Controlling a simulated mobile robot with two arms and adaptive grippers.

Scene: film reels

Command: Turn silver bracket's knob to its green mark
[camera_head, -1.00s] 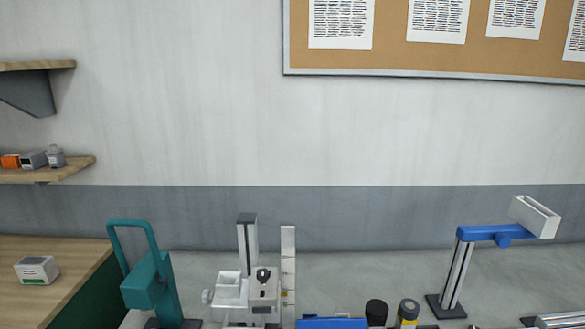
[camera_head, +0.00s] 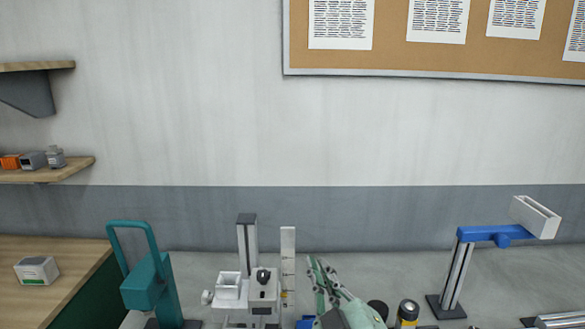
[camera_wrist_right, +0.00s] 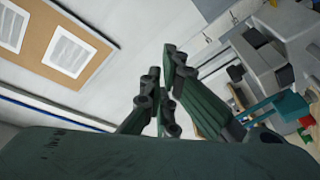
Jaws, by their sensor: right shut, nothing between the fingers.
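The silver bracket (camera_head: 232,292) sits on an upright post at the lower middle of the head view. A black knob (camera_head: 263,276) is on its front, and a small pale round knob (camera_head: 207,297) sticks out at its left side. I cannot make out a green mark. My right gripper (camera_head: 321,268) is right of the bracket and the upright scale strip, apart from both. It is shut and empty, with its fingers pointing up. Its fingers (camera_wrist_right: 163,95) fill the middle of the right wrist view. My left gripper is not in view.
A white scale strip (camera_head: 288,250) stands between bracket and gripper. A teal handled stand (camera_head: 147,285) is at left. A dark-topped yellow canister (camera_head: 408,312) is right of my gripper. A blue arm on a post (camera_head: 485,234) stands further right.

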